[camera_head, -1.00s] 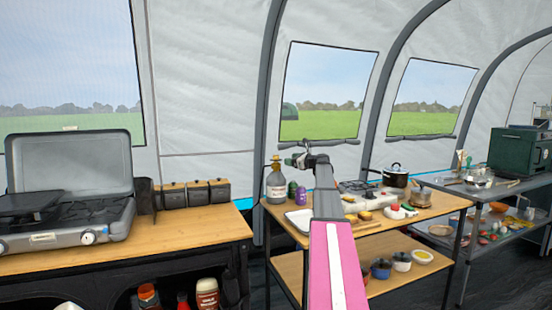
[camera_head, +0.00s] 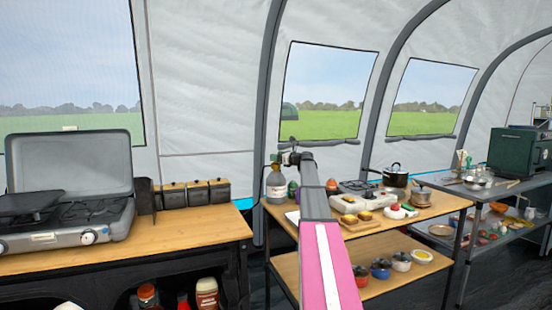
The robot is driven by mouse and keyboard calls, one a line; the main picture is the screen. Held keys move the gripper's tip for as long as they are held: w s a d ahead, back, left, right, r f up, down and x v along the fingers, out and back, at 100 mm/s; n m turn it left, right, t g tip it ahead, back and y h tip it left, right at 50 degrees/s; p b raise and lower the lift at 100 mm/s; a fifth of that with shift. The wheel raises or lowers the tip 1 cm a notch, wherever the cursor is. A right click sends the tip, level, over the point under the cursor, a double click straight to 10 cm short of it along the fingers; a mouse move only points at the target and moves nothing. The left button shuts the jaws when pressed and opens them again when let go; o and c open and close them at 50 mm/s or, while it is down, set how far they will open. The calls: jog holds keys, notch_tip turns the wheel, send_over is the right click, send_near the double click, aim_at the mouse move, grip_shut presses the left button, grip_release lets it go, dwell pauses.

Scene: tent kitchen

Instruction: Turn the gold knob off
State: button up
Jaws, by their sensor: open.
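A grey bottle (camera_head: 276,186) with a pale label stands upright at the back left corner of the middle wooden table. A small gold-brown piece, which looks like the gold knob, sits at its top, but it is tiny here and partly hidden by my gripper. My gripper (camera_head: 276,158) is open and empty at the height of the bottle's top, close to it. I cannot tell whether they touch. My pink and grey arm reaches up to it from the bottom of the view.
A camping stove (camera_head: 75,215) with its lid up stands on the left wooden table (camera_head: 160,241), with several dark canisters (camera_head: 195,195) behind. Right of my arm, the middle table holds a small white stove (camera_head: 362,201), a black pot (camera_head: 395,177) and food. A grey shelf (camera_head: 470,190) stands farther right.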

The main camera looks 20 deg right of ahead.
jog(key=shift+w+a, duration=0.3)
jog(key=shift+w, duration=0.15)
jog(key=c, duration=0.9)
